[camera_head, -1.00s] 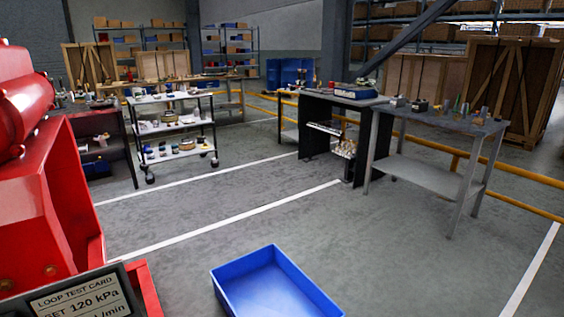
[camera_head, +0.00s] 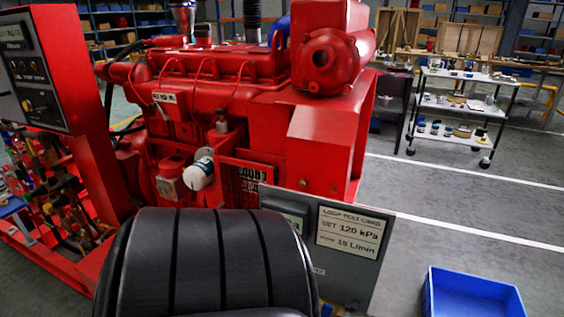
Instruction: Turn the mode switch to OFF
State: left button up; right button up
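A red control panel (camera_head: 62,115) stands at the left edge of the head view, with a dark face turned partly towards me. Neither of my grippers shows in the view.
A large red diesel engine (camera_head: 215,68) fills the middle. Valves and pipes (camera_head: 50,190) crowd the lower left. A grey board with a loop test card (camera_head: 348,232) stands in front. A blue bin (camera_head: 470,297) and a trolley (camera_head: 462,108) are at right, with clear floor between.

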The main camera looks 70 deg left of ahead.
aim_at(47, 108)
jog(key=u, duration=3.85)
jog(key=i+j+z, duration=0.6)
jog(key=i+j, duration=0.2)
